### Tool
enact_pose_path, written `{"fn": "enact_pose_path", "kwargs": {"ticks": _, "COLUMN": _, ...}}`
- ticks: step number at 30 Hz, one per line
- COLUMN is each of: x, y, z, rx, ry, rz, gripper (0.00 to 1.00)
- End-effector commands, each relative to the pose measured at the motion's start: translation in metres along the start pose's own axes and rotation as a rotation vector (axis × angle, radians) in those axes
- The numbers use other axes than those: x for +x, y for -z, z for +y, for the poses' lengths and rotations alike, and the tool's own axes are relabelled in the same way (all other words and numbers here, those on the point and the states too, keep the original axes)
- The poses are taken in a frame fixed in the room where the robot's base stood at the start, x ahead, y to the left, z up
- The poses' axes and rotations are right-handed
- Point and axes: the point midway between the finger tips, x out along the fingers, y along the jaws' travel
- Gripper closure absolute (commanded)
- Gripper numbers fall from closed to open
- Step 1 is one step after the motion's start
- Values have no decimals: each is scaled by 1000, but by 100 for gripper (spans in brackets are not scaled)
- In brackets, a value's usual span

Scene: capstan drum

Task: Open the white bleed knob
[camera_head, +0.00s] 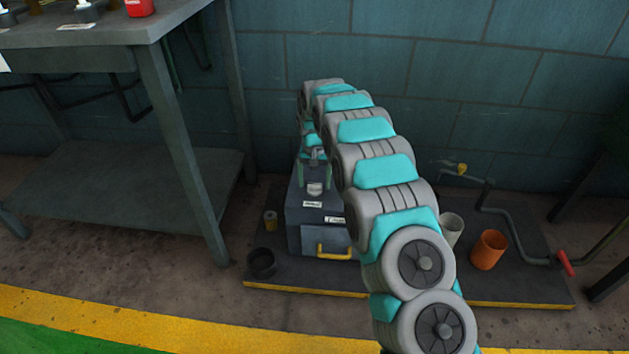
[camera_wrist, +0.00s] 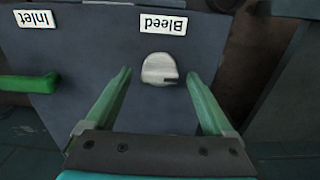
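The white bleed knob (camera_wrist: 160,69) is a round, pale knob with a dark notch, on the top face of a dark grey box. It sits between the fingertips of my gripper (camera_wrist: 157,72) in the wrist view, with a gap on each side. My gripper's two green fingers are apart and hold nothing. The "Bleed" label (camera_wrist: 163,22) shows upside down beside the knob. In the head view the knob (camera_head: 315,189) is just below my gripper (camera_head: 314,176), on the box (camera_head: 305,228). I cannot tell how the knob is turned.
A green lever (camera_wrist: 28,83) is near the "Inlet" label (camera_wrist: 35,18). The box front has a yellow handle (camera_head: 334,252). A black cup (camera_head: 262,264), an orange cup (camera_head: 488,250) and a red-handled pipe (camera_head: 565,262) stand around it. A workbench (camera_head: 180,150) is to the left.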

Motion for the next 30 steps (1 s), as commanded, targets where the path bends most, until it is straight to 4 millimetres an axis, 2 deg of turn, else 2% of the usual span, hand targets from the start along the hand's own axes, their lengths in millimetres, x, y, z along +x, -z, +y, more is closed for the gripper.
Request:
{"fn": "enact_pose_path", "kwargs": {"ticks": 10, "x": -6, "y": 0, "z": 0, "rx": 0, "ry": 0, "rz": 0, "gripper": 12}}
{"fn": "enact_pose_path", "kwargs": {"ticks": 14, "x": -21, "y": 0, "z": 0, "rx": -1, "ry": 0, "rz": 0, "gripper": 12}}
{"fn": "enact_pose_path", "kwargs": {"ticks": 24, "x": -72, "y": 1, "z": 0, "rx": -1, "ry": 1, "rz": 3, "gripper": 12}}
{"fn": "enact_pose_path", "kwargs": {"ticks": 30, "x": -78, "y": 0, "z": 0, "rx": 0, "ry": -1, "rz": -1, "gripper": 12}}
